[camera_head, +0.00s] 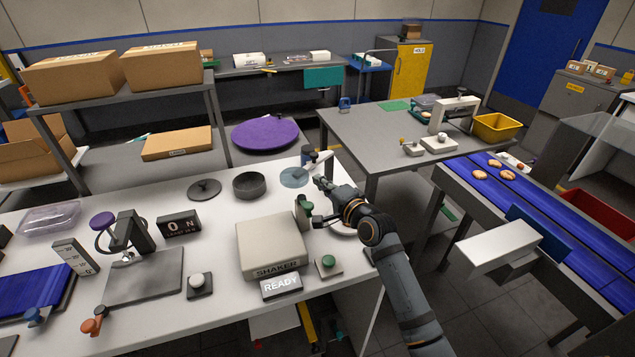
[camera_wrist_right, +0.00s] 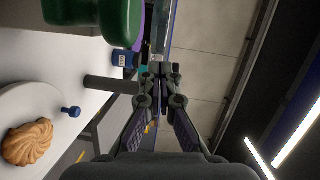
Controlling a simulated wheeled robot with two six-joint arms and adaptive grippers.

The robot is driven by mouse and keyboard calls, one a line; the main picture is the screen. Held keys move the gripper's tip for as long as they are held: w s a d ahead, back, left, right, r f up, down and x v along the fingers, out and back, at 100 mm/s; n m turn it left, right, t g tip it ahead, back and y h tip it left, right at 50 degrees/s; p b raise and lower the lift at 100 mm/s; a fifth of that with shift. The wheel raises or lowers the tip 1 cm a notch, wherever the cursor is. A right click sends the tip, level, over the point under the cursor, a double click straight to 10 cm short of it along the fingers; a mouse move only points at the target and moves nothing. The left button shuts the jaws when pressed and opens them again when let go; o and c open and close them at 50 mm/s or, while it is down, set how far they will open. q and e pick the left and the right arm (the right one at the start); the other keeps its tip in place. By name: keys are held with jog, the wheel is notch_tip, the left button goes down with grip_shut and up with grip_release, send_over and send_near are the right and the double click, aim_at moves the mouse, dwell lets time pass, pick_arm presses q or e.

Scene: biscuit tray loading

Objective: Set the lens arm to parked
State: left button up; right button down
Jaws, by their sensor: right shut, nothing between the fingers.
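What looks like the lens arm is a pale bar (camera_head: 319,163) with a round bluish see-through lens (camera_head: 293,178) at its left end, at the back of the white table. The bar slants up to the right beside a dark blue container (camera_head: 307,154). My right gripper (camera_head: 317,181) is shut and empty, close to the bar and just right of the lens. I cannot tell whether it touches the bar. In the right wrist view, the closed fingertips (camera_wrist_right: 160,70) hold nothing. My left gripper is not in view.
A green-topped object (camera_head: 303,208) and the shaker box (camera_head: 270,246) stand nearer than the gripper. A dark bowl (camera_head: 249,185) and a dark lid (camera_head: 204,189) are to the left. A plate (camera_wrist_right: 15,105) with a biscuit (camera_wrist_right: 28,142) shows in the right wrist view.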

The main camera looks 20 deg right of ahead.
aim_at(308, 179)
jog(key=shift+w+a+f, duration=0.1)
jog(key=shift+w+a, duration=0.15)
jog(key=shift+a, duration=0.25)
jog(key=shift+w+a+p, duration=0.45)
jog(key=shift+a, duration=0.35)
